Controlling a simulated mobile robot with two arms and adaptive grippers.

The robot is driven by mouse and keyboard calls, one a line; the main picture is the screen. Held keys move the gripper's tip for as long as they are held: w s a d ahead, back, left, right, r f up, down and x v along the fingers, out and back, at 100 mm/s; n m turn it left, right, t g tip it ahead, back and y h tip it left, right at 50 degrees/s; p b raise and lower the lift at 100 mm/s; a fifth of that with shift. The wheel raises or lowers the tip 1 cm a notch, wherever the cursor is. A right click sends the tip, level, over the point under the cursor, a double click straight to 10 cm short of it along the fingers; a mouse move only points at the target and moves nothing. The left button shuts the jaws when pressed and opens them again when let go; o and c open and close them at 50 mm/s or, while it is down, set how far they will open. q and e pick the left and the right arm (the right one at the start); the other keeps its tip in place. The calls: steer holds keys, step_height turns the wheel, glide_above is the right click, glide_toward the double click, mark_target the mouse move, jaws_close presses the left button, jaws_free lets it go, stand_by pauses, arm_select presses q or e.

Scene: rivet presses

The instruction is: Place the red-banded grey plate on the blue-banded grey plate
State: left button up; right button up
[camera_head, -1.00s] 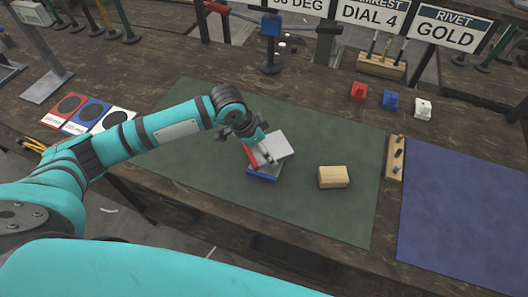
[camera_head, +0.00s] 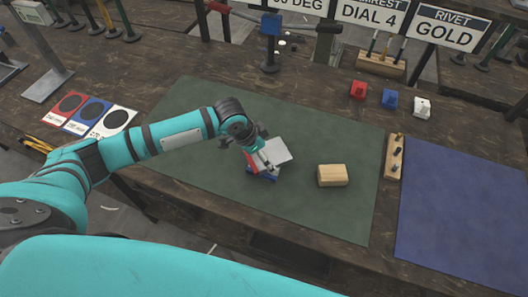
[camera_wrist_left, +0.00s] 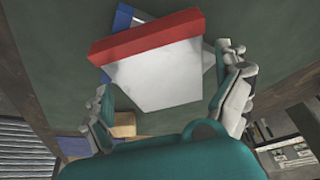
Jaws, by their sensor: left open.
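The red-banded grey plate (camera_head: 277,151) lies over the blue-banded grey plate (camera_head: 264,178) on the green mat, turned a little relative to it. In the left wrist view the red-banded plate (camera_wrist_left: 160,78) covers most of the blue-banded plate (camera_wrist_left: 124,17), whose blue edge shows past the red band. It looks rested on it, but the contact is hidden. My left gripper (camera_head: 261,160) is at the red-banded plate. In the wrist view its open fingers (camera_wrist_left: 165,100) stand on both sides of this plate. My right gripper is out of view.
A wooden block (camera_head: 332,175) lies right of the plates on the green mat (camera_head: 330,130). A wooden peg holder (camera_head: 395,158) and a blue mat (camera_head: 465,210) are farther right. Red, blue and white small parts (camera_head: 390,98) stand behind. Three marked cards (camera_head: 90,112) lie at left.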

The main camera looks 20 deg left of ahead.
arm_select(q)
steer(key=shift+r, duration=0.1)
steer(key=shift+a+r, duration=0.1)
steer(key=shift+r, duration=0.2)
steer(key=v, duration=1.1)
steer(key=shift+b, duration=0.35)
steer(key=shift+s+a+r, duration=0.1)
steer(key=shift+s, duration=0.1)
